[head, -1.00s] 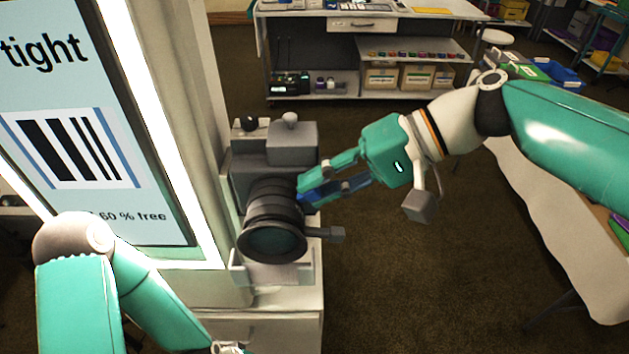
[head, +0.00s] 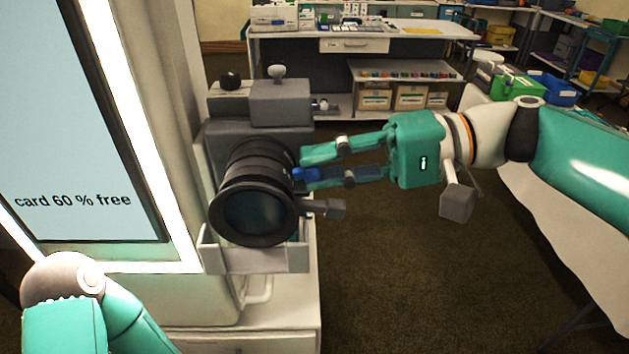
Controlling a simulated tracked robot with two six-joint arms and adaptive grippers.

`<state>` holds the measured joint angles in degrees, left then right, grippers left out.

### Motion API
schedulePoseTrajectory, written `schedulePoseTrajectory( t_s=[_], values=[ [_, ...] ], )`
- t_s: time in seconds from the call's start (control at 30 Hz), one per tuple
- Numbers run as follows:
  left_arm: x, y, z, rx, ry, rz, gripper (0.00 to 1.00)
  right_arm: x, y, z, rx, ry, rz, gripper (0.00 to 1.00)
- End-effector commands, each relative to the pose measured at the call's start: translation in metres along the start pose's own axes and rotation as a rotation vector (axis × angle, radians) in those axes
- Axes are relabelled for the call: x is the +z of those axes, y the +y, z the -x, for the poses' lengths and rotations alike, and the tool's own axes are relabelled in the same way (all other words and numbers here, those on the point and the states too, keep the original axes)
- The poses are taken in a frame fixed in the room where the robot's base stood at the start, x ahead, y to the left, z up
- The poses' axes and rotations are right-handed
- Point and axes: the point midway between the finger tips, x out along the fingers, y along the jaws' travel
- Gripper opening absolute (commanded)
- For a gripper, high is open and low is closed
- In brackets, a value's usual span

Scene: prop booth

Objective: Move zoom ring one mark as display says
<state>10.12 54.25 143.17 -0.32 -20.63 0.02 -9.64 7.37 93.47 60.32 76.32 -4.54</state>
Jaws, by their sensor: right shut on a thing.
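A dark grey camera (head: 282,103) with a large black lens (head: 252,219) stands beside the display (head: 85,120). The display's visible part is pale blue and reads "card 60 % free". The zoom ring (head: 258,160) is one of the dark bands around the lens barrel. My right gripper (head: 299,168) reaches in from the right and is shut at the barrel's right side, where a blue piece shows at the fingertips. The exact contact is partly hidden. My left arm shows at the lower left; its gripper is out of view.
A small grey lever (head: 328,209) sticks out from the lens below my right fingers. The camera sits in a grey bracket (head: 253,260) on a white cabinet (head: 250,335). A workbench (head: 360,38) stands behind. Open brown floor (head: 400,270) lies to the right.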

Motion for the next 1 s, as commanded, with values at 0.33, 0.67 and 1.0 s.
schedulePoseTrajectory(
  t_s=[0.33, 0.67, 1.0],
  values=[
    [-0.0001, -0.0001, -0.0004, 0.000, 0.000, 0.000, 0.59, 0.0002, 0.0016, 0.0001, 0.001, -0.002, -0.002, 0.24],
    [-0.0001, -0.0001, -0.0003, 0.000, 0.000, 0.000, 0.59, 0.0000, 0.0008, 0.0003, -0.001, 0.000, -0.001, 0.46],
    [-0.0001, 0.0001, 0.0002, 0.000, 0.000, 0.000, 0.59, -0.0008, 0.0006, 0.0059, -0.002, 0.003, -0.001, 0.46]
  ],
)
